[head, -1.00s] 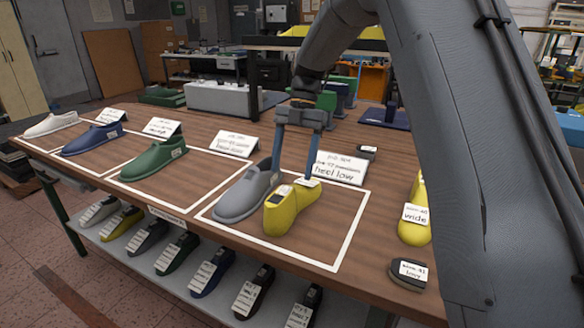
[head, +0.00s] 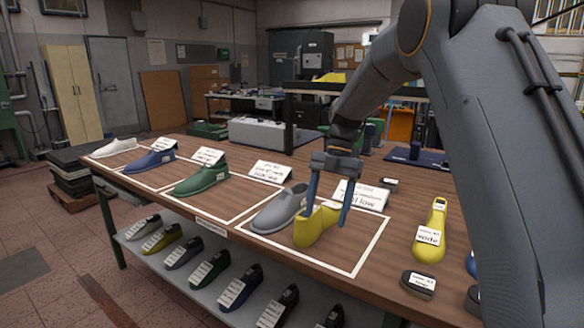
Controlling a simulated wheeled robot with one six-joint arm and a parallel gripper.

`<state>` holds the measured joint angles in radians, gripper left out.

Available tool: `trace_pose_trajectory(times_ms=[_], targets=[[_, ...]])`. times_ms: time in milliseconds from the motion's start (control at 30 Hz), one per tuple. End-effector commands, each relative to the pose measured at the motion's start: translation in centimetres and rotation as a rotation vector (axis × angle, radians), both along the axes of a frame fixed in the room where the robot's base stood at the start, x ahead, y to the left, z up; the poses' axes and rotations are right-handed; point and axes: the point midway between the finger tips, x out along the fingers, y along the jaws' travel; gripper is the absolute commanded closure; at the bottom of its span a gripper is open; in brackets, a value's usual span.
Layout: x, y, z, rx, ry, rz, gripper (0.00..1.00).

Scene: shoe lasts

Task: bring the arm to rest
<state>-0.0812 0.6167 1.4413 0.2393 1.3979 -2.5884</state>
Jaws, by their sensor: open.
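My gripper (head: 328,203) points down over the right-hand white-outlined area of the wooden table (head: 370,280). Its two blue fingers are apart, one on each side of the upper part of a yellow shoe last (head: 316,227) as seen from here. Whether they touch it I cannot tell. The yellow last rests in the outlined area, beside a grey last (head: 280,210) on its left. A white card (head: 362,195) stands behind my gripper, partly hidden by it.
Green (head: 202,178), blue (head: 150,160) and white (head: 115,148) lasts stand to the left with cards. Another yellow last (head: 431,235) and a dark labelled piece (head: 417,284) lie to the right. Several lasts stand on a shelf below. My arm hides much of the right side.

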Motion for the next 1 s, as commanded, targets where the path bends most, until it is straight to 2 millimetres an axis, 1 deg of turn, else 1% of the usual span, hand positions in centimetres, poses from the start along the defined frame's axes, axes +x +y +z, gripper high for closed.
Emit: trace_pose_trajectory(times_ms=[267,467,567,767,867,1000], targets=[[-0.9,-0.6,-0.4,-0.051,0.009,-0.12,0.35],[-2.0,-1.4,-0.9,-0.109,0.015,-0.266,0.35],[-2.8,-1.9,-1.3,-0.145,0.02,-0.366,0.35],[-5.2,-3.3,-2.3,-0.241,0.029,-0.643,0.35],[-7.2,-4.4,-3.0,-0.303,0.033,-0.85,0.35],[-10.4,-5.8,-4.3,-0.38,0.037,-1.171,0.35]])
